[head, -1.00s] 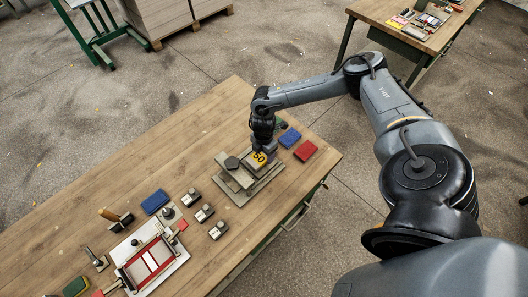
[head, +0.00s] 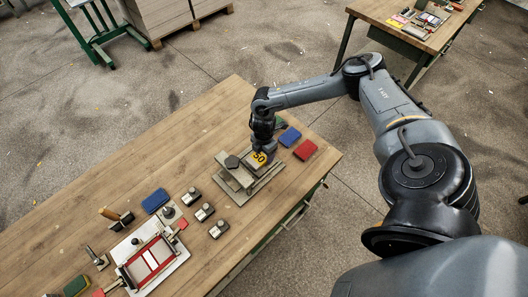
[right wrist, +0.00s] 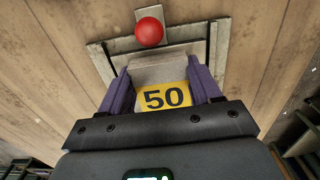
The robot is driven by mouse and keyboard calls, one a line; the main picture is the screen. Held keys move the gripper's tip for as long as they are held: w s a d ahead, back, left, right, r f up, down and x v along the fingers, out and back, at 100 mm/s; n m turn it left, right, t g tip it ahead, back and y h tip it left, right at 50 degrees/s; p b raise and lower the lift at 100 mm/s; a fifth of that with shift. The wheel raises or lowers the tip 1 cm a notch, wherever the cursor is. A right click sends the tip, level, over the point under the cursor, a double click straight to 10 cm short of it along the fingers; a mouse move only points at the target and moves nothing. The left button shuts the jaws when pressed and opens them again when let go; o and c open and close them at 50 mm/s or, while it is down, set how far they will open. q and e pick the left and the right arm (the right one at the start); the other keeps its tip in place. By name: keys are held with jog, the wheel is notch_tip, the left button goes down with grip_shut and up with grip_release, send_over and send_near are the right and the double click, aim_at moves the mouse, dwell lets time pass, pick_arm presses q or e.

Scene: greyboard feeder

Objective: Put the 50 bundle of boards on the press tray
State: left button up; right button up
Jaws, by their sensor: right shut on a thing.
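The 50 bundle of boards (head: 259,158) is a grey stack with a yellow label marked 50. It also shows in the right wrist view (right wrist: 165,97), between two purple fingers. My right gripper (head: 265,149) is shut on it, pointing down from above. The press tray (head: 240,199) is a grey flat base with raised strips, below and to the left of the bundle in the head view. In the right wrist view the tray's frame (right wrist: 222,48) lies around and beyond the bundle. I cannot tell whether the bundle touches it. My left gripper is out of view.
Blue (head: 290,137) and red (head: 305,150) blocks lie to the right. Several small metal blocks and a red-framed fixture (head: 150,262) lie left. The table's upper left is clear.

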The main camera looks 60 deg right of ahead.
dwell(0.7)
jog(key=o, duration=1.1)
jog(key=shift+s+d+f, duration=0.1)
jog(key=shift+s+f, duration=0.05)
jog(key=shift+o, duration=0.2)
